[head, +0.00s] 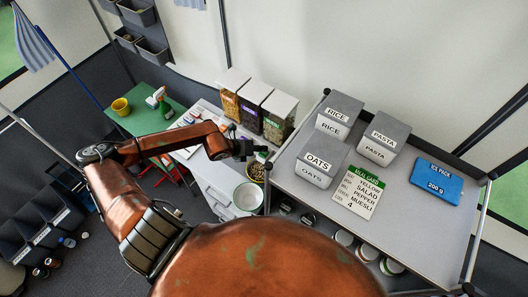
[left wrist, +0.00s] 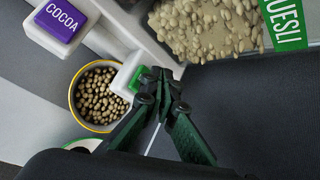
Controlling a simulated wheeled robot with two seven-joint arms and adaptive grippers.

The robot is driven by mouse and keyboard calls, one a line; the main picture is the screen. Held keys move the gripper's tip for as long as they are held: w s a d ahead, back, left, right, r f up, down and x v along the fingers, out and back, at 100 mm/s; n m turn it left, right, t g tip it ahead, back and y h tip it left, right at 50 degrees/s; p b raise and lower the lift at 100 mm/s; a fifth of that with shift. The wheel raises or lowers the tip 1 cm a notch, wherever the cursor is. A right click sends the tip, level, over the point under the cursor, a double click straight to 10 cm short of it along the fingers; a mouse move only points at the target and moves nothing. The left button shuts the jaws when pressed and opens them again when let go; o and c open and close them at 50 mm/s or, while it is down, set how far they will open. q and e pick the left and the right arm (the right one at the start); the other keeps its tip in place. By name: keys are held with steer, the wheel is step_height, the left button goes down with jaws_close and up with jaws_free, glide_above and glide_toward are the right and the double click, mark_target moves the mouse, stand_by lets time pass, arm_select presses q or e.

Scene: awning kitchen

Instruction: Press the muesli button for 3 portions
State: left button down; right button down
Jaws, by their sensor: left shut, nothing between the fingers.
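Three dispensers with white tops stand in a row on the white counter in the head view; the nearest, green-labelled one (head: 279,117) is at the right end. In the left wrist view its green label (left wrist: 284,22) reads "UESLI", cut off by the edge, beside pale flakes. A white block (left wrist: 128,70) with a green face (left wrist: 136,80) juts out below it. My left gripper (left wrist: 158,82) is shut and empty, its tips right beside the green face; I cannot tell if they touch. It also shows in the head view (head: 246,148). A bowl (left wrist: 76,112) under the block holds round tan pieces. My right gripper is not in view.
An empty white bowl (head: 248,196) stands in front. To the right, a grey table (head: 410,225) carries the RICE (head: 338,112), PASTA (head: 383,138) and OATS (head: 318,163) boxes, a card (head: 358,192) and a blue ice pack (head: 436,182).

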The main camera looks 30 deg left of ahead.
mark_target(262, 153)
arm_select(q)
steer(key=shift+r, duration=0.3)
steer(key=shift+r+p, duration=1.8)
steer(key=shift+r, duration=0.75)
